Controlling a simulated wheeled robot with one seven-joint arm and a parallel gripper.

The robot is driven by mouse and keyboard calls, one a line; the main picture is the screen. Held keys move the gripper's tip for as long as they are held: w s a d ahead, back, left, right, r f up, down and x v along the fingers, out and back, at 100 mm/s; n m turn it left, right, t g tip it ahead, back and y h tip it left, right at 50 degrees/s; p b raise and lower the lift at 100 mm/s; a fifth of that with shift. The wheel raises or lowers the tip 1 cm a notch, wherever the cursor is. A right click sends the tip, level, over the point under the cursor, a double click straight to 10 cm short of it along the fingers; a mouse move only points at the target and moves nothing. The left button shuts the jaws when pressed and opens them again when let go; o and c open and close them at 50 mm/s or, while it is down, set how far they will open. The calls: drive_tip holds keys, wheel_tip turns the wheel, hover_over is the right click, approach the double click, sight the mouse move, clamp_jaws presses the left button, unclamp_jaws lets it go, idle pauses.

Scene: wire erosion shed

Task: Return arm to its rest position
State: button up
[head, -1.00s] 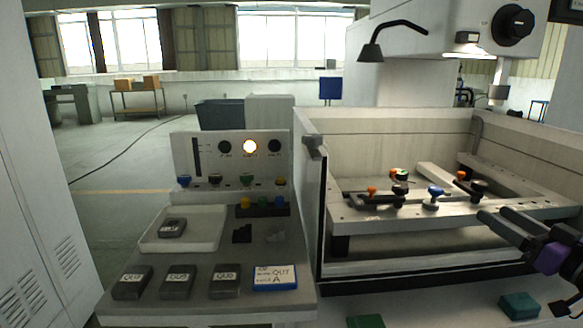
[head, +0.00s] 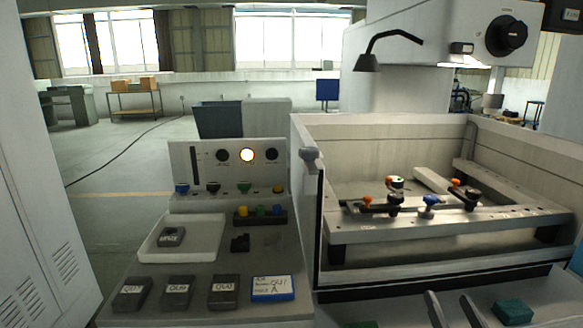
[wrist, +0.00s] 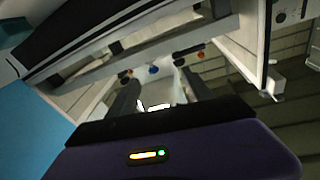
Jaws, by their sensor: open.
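My gripper (head: 448,295) shows at the bottom edge of the head view as two dark, spread fingers in front of the machine tank. The rest of the arm is out of that view. In the wrist view my gripper (wrist: 160,82) has its two fingers apart with nothing seen between them, above the purple body with a lit status bar. The wrist picture is tilted, with the tank's frame and coloured knobs beyond the fingertips.
The machine tank (head: 400,135) holds a clamping frame (head: 450,222) with coloured knobs. Left is a bench with a white tray (head: 212,225), dark labelled blocks (head: 177,293) and a blue-edged card (head: 272,288). A lamp (head: 367,62) overhangs. A green block (head: 513,312) lies lower right.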

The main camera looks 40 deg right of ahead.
drive_tip(key=s+a+f+n+y+p, duration=0.1)
drive_tip(key=s+a+n+y, duration=0.2)
drive_tip(key=a, duration=0.7)
drive_tip(key=s+a+f+n+y+p, duration=0.1)
drive_tip(key=s+a+y, duration=0.4)
drive_tip(key=a, duration=0.5)
drive_tip(key=s+a+f+n+y+p, duration=0.2)
drive_tip(key=s+a+n+y, duration=0.2)
drive_tip(key=a, duration=0.6)
drive_tip(key=shift+s+a+f+n, duration=0.2)
drive_tip(key=shift+s+a+n, duration=0.1)
drive_tip(key=shift+s+n, duration=0.6)
